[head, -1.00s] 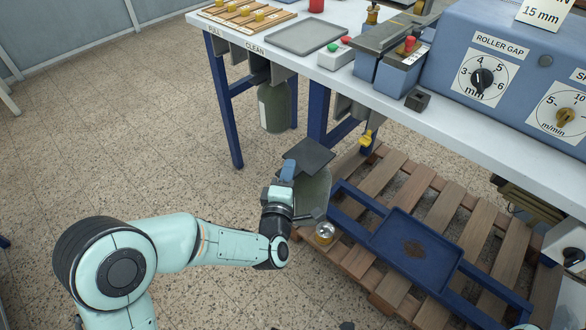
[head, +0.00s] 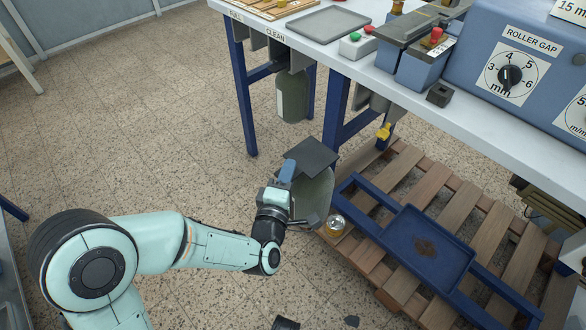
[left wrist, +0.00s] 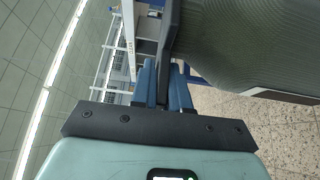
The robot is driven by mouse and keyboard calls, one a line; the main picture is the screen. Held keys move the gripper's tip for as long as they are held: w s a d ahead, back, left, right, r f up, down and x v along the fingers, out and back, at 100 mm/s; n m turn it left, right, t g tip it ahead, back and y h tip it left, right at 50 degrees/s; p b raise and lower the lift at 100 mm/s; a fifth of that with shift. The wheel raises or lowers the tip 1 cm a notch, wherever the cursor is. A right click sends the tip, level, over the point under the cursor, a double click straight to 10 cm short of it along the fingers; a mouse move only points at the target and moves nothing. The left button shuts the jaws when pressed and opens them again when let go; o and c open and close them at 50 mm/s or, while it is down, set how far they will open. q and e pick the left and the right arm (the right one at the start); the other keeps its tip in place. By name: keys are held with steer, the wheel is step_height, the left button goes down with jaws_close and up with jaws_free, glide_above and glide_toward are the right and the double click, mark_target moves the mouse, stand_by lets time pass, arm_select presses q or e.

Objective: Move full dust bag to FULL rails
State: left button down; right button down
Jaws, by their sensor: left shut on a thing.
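My left gripper (head: 287,172) is shut on the dark top plate (head: 306,155) of a grey-green dust bag (head: 316,194). The bag hangs below the plate, in front of the bench and beside the pallet, partly hidden by my wrist. In the left wrist view, the blue fingers (left wrist: 164,88) pinch the dark plate's edge, and the ribbed bag (left wrist: 240,40) fills the upper right. The FULL label (head: 236,15) is on the bench edge at the left corner, with rails under it. My right gripper is not in view.
Another bag (head: 292,98) hangs under the bench near the CLEAN label (head: 276,38). A blue bench leg (head: 240,95) stands at the left corner. A wooden pallet (head: 405,180) with a blue tray (head: 455,262) lies at the right. The floor left of the bench is clear.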

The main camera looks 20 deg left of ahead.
mark_target(276, 176)
arm_select(q)
steer(key=shift+s+a, duration=0.35)
steer(key=shift+s, duration=0.45)
steer(key=shift+s+a+p, duration=0.25)
steer(key=shift+s+p, duration=0.4)
steer(key=shift+p, duration=0.25)
steer(key=shift+s+a+p, duration=0.25)
steer(key=shift+s+p, duration=0.4)
steer(key=shift+p, duration=0.25)
